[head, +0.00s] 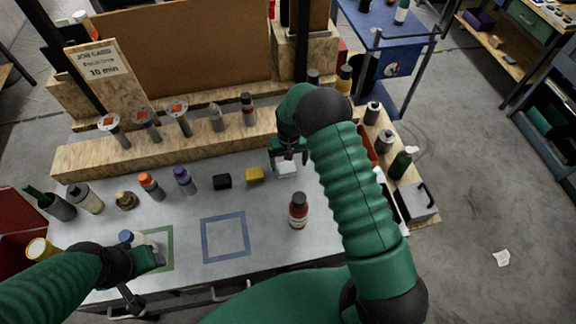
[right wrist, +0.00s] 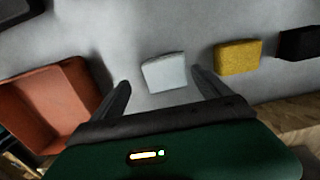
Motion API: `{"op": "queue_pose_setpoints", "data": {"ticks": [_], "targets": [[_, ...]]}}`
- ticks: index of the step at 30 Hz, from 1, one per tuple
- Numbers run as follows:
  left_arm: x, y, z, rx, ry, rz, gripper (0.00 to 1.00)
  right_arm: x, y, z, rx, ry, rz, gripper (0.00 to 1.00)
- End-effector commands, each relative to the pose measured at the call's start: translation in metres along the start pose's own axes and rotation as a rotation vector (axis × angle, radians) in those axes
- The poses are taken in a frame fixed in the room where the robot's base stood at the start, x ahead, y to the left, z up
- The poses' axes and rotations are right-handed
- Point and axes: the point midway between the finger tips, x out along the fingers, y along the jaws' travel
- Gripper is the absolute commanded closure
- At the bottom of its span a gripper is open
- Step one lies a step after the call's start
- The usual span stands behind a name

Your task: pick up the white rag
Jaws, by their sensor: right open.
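The white rag (head: 287,170) is a small pale block-like piece lying on the grey tabletop, at the right end of a row with a yellow block. In the right wrist view the white rag (right wrist: 164,72) lies between and just beyond my open fingertips. My right gripper (head: 289,156) is open, close above the rag, and its fingers (right wrist: 162,88) do not visibly touch it. My left gripper (head: 150,256) is low at the left front of the table, near a blue-capped bottle; its jaws are not clear.
A yellow block (head: 254,175) and a black block (head: 222,181) lie left of the rag. A red-brown bottle (head: 298,211) stands in front of it. An orange-red bin (right wrist: 50,100) shows beside my right gripper. A wooden ledge (head: 170,142) with several bottles runs behind.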

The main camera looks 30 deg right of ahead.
Motion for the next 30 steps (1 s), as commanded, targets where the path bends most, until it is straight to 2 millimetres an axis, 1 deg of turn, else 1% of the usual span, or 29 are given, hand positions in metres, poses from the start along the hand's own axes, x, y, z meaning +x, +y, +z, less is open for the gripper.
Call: {"op": "queue_pose_setpoints", "data": {"ticks": [1,3,9,19,24,30], "targets": [[-0.0033,0.0,-0.0006,0.0,-0.001,0.0,0.45,0.0056,-0.0018,0.0003,-0.002,-0.002,0.001,0.13],[-0.0036,0.0,-0.0005,0.0,-0.001,0.0,0.45,0.0115,-0.003,-0.0004,-0.003,0.0,0.002,0.13],[-0.0024,-0.0002,-0.0002,0.0,-0.001,0.0,0.45,0.0133,-0.0051,-0.0012,-0.003,0.001,0.004,0.13],[-0.0025,-0.0002,-0.0003,-0.001,-0.001,0.0,0.45,0.0135,-0.0005,-0.0013,-0.002,0.0,-0.001,0.56],[-0.0025,-0.0001,-0.0003,0.0,-0.001,0.0,0.45,0.0136,-0.0014,-0.0013,-0.002,0.0,0.001,0.78],[-0.0023,-0.0001,-0.0003,0.0,-0.001,0.0,0.45,0.0143,-0.0017,-0.0012,-0.002,-0.002,0.002,0.79]]}}
